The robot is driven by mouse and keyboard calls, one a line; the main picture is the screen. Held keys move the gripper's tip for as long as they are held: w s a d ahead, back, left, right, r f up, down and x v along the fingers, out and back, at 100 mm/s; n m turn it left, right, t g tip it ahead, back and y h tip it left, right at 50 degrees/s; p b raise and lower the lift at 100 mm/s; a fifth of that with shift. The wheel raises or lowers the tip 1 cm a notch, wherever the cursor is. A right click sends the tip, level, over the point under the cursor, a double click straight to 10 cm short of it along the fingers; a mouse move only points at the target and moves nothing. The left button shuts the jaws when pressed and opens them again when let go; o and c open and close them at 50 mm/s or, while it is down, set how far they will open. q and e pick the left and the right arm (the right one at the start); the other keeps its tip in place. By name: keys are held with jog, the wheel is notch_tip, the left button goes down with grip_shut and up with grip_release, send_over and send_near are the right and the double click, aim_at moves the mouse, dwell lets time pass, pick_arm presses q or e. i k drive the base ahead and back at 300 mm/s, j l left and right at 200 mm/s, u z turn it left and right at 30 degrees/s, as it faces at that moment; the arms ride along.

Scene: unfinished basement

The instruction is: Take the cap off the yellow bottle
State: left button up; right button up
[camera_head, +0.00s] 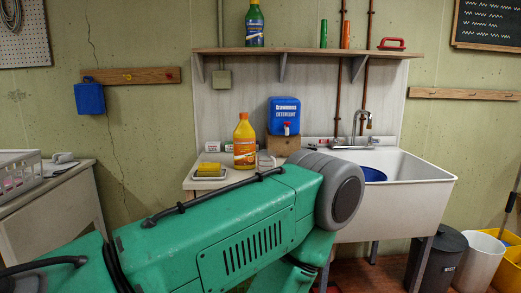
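The yellow bottle (244,155) stands upright on the white counter left of the sink. It has an orange-red label, and an orange-red cap (243,116) sits on its top. The bottle's lower front shows just above the green bodywork in the foreground, which appears to be my own. Neither of my grippers is in view, and nothing is seen touching the bottle or cap.
A tray with a yellow sponge (208,168) is left of the bottle. A blue detergent container (284,116) stands on a wooden block (283,145) to its right. The sink (402,172) is farther right. A shelf (300,51) runs above. The green bodywork blocks the lower middle.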

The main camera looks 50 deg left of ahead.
aim_at(243, 135)
jog(key=i+u, duration=0.4)
jog(key=i+l+u, duration=0.1)
jog(key=i+u, duration=0.15)
jog(key=u, duration=0.15)
jog(key=i+l+u, duration=0.2)
jog(key=u, duration=0.2)
jog(key=i, duration=0.1)
